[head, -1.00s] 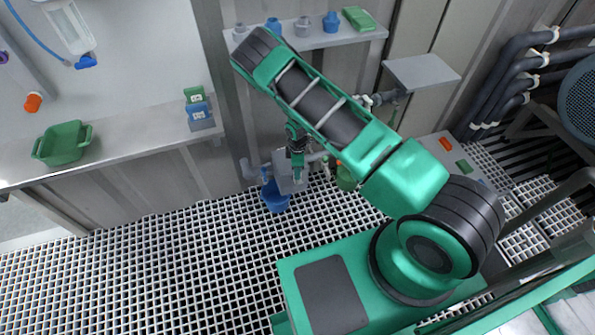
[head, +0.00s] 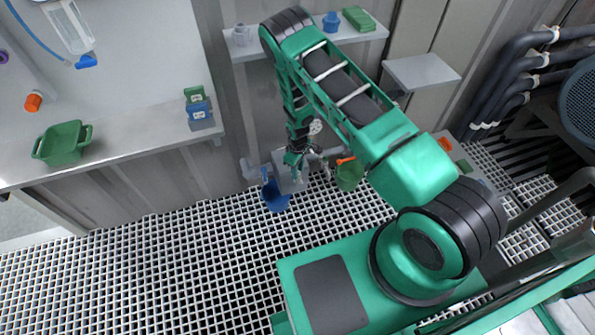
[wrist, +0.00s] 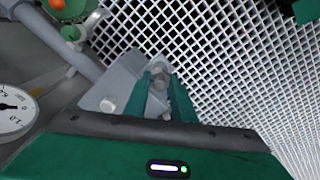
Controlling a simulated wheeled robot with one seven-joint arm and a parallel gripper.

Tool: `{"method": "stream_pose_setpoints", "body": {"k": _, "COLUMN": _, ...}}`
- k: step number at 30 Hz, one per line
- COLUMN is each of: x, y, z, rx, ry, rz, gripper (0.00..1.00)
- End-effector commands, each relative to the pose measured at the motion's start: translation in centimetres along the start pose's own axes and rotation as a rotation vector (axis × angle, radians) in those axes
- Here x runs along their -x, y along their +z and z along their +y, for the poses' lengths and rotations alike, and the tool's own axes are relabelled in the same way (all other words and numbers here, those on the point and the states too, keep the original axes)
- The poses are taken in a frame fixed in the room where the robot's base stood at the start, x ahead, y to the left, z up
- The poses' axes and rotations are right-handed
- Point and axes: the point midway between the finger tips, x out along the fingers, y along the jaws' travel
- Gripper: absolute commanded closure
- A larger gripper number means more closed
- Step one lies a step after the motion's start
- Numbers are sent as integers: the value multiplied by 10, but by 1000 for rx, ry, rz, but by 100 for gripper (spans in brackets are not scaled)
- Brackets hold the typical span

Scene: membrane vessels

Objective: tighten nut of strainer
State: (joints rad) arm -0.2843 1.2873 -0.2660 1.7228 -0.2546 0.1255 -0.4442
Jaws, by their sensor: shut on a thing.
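The strainer shows in the wrist view as a grey pipe body with a flat grey flange (wrist: 122,82). A pale hex nut (wrist: 158,74) sits between the fingertips of my gripper (wrist: 160,82). The teal fingers are shut on it, one on each side. A second pale nut (wrist: 107,104) stands on the flange to the left, clear of the fingers. In the head view my gripper (head: 293,172) points down at the grey strainer block (head: 290,184), low by the wall. Its fingertips are too small there to show the grip.
A blue bucket (head: 275,198) stands under the strainer on the white grating. A green bucket (head: 349,178) with an orange item is to its right. A round pressure gauge (wrist: 14,108) is close on the left in the wrist view. A grey shelf (head: 290,43) is above.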

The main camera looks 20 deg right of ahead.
Motion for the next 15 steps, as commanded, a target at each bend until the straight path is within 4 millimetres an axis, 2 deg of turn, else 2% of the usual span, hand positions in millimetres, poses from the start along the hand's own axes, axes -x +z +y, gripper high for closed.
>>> {"method": "stream_pose_setpoints", "body": {"k": 15, "x": 1, "y": -1, "z": 3, "rx": -466, "ry": 3, "rz": 5, "gripper": 99}}
